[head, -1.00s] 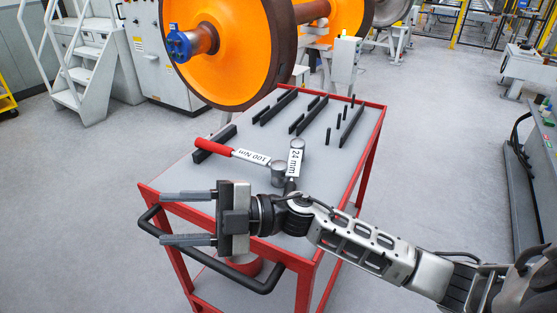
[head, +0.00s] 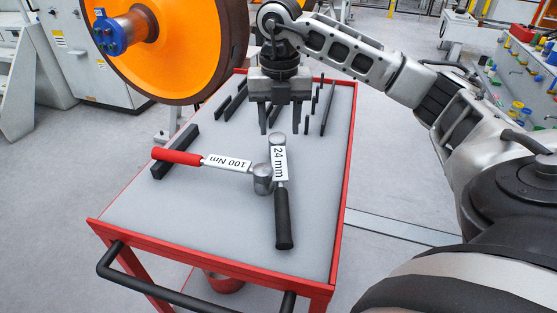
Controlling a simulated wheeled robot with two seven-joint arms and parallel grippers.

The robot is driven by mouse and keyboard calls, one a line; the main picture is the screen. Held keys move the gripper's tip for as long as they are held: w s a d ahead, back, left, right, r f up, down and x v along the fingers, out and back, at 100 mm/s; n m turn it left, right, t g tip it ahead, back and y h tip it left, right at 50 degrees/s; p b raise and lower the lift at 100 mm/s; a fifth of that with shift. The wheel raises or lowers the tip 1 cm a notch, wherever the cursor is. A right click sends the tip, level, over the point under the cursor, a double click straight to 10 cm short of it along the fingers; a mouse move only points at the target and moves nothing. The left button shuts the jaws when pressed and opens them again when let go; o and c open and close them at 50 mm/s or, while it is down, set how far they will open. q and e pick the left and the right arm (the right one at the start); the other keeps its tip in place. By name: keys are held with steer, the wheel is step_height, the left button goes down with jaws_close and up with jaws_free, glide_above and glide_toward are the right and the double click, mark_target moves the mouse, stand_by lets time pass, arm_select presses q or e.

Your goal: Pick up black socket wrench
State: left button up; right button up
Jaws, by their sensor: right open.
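The black socket wrench (head: 284,217) lies on the grey top of the red cart (head: 213,217). It has a black handle toward the cart's front, a white "24 mm" label and a metal socket head at its far end. A second wrench (head: 182,156) with a red handle and a "100 Nm" label lies to its left, its metal head close beside the black one. My right gripper (head: 280,130) is open and empty, fingers pointing down, just beyond the black wrench's head. My left gripper is not in view.
Several black bars and pins (head: 325,108) stand or lie on the far part of the cart, around my right gripper. An orange wheel (head: 175,45) rises behind the cart's left side. The cart's near top is clear. A black push handle (head: 150,288) sticks out in front.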

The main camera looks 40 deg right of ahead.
glide_above(279, 160)
steer(key=f, duration=0.4)
steer(key=shift+s+a+f, duration=0.15)
steer(key=shift+s+a, duration=0.05)
steer(key=shift+a, duration=0.05)
steer(key=shift+w+d+f+p, duration=0.15)
steer(key=shift+f+p, duration=0.35)
steer(key=shift+f, duration=2.1)
steer(key=shift+r, duration=0.1)
jaws_close()
